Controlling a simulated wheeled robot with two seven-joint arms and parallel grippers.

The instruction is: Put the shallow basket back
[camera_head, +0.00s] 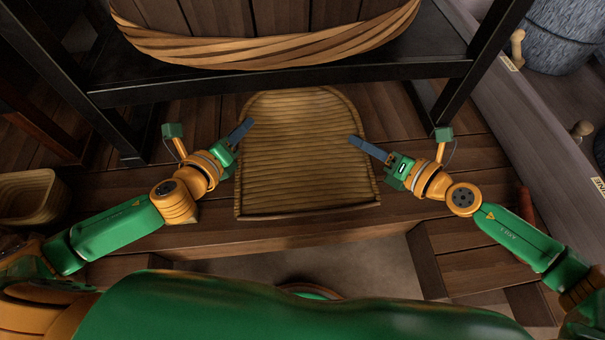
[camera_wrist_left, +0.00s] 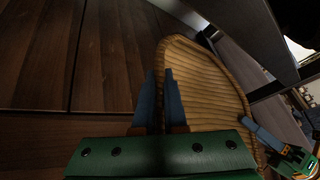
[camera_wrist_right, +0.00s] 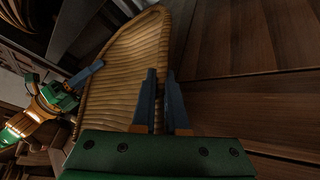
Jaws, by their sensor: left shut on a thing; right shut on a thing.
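The shallow basket (camera_head: 305,150) is a flat, ribbed, straw-coloured tray with a rounded far end and a straight near edge. It is between my two grippers, over the wooden boards; I cannot tell whether it touches them. My left gripper (camera_head: 243,131) is shut on its left rim, and my right gripper (camera_head: 356,144) is shut on its right rim. The basket also shows in the left wrist view (camera_wrist_left: 205,85), right of the blue fingers (camera_wrist_left: 162,95), and in the right wrist view (camera_wrist_right: 125,65), left of the blue fingers (camera_wrist_right: 161,95).
A black stand (camera_head: 290,77) with a large wooden tub (camera_head: 270,52) is just beyond the basket. A small bowl-like basket (camera_head: 28,197) is at the left. A grey drawer front (camera_head: 535,110) and a blue-grey vessel (camera_head: 565,35) are at the right. The wooden step edge (camera_head: 300,233) runs in front.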

